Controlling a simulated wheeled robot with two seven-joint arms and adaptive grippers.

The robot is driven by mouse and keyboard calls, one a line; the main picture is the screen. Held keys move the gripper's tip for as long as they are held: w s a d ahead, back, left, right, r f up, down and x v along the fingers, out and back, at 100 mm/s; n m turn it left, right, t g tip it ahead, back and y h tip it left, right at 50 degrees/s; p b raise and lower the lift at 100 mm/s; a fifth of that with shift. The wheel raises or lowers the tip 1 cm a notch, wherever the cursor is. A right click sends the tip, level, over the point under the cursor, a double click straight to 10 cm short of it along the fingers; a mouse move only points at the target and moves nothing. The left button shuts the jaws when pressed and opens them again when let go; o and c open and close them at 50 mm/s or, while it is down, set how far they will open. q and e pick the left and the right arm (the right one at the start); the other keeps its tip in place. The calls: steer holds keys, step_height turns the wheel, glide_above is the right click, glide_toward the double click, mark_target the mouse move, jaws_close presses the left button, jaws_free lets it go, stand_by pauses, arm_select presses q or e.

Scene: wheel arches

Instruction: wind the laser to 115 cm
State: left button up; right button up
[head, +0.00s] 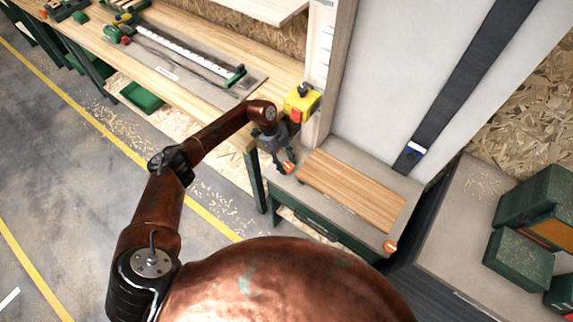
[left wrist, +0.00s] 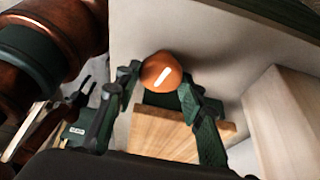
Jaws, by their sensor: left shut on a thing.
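My left gripper (head: 284,164) reaches to the left end of a grey bench with a green front. It is shut on an orange round knob (head: 289,168) there. In the left wrist view the orange knob (left wrist: 162,72), with a white stripe on it, sits between the two dark green fingers (left wrist: 160,100). A second orange knob (head: 389,246) is at the bench's right front corner. A laser is not clearly identifiable, and no 115 cm reading is legible. My right gripper is out of view.
A slatted wooden board (head: 352,190) lies on the grey bench. A yellow box (head: 301,103) with a red part stands behind my left gripper. A long workbench (head: 205,92) with tools runs to the upper left. Green boxes (head: 518,262) stand at the right. Floor at left is open.

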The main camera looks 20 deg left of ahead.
arm_select(q)
steer(key=m+b, duration=0.1)
steer(key=m, duration=0.1)
steer(key=m+g+y+b, duration=0.1)
steer(key=m+b, duration=0.1)
steer(key=m, duration=0.1)
steer(key=shift+w+g, duration=0.15)
steer(key=shift+g, duration=0.15)
stand_by(0.4)
steer(key=o, duration=1.2)
steer(key=shift+c, duration=0.2)
steer(key=v, duration=0.7)
steer(key=shift+r, duration=0.2)
steer(key=shift+c, duration=0.7)
